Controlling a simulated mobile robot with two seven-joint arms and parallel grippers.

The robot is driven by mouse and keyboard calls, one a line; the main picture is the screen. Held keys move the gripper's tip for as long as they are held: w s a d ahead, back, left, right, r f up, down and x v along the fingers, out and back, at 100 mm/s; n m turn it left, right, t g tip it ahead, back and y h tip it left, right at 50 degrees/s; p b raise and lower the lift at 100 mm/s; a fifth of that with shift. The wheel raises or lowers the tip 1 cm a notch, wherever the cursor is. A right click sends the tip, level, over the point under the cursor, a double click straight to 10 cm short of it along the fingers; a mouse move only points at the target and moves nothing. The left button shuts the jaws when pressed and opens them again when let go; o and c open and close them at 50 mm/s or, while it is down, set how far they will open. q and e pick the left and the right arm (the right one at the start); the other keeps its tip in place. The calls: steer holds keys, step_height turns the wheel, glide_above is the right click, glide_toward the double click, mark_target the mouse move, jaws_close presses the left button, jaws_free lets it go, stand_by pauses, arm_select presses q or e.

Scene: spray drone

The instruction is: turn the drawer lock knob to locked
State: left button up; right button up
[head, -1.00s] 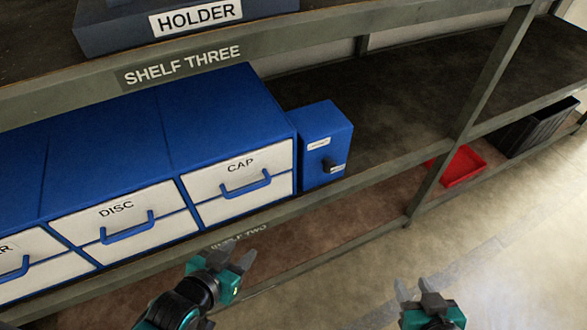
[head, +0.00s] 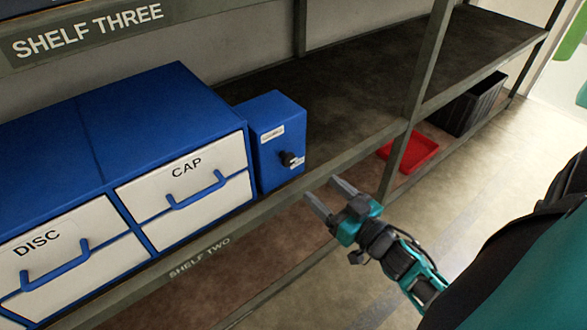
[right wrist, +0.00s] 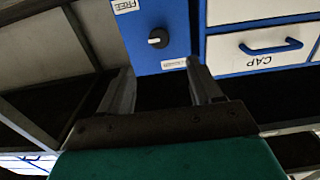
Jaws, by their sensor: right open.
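The lock knob (head: 287,159) is a small black knob on the front of a blue lock box (head: 278,112), right of the CAP drawer (head: 185,190). The right wrist view, upside down, shows the knob (right wrist: 158,38) with a white mark on its left side. A FREE label (right wrist: 125,5) lies above left of it there; another label (right wrist: 174,64), too small to read, lies below. My right gripper (head: 322,187) is open and empty, in front of the box and apart from the knob. My left gripper is not in view.
The DISC drawer (head: 55,255) is left of the CAP drawer. The shelf's front rail (head: 255,213) runs below the box. A shelf post (head: 418,100) stands to the right. A red tray (head: 410,150) and black crate (head: 468,103) sit beyond it. The shelf right of the box is clear.

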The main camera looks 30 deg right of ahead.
mark_target(290, 161)
steer(key=w, duration=0.7)
steer(key=w+b, duration=0.1)
steer(key=w, duration=0.2)
steer(key=shift+w+a, duration=0.3)
steer(key=shift+a, duration=0.05)
steer(key=shift+c, duration=0.4)
steer(key=c, duration=1)
steer(key=shift+o, duration=0.2)
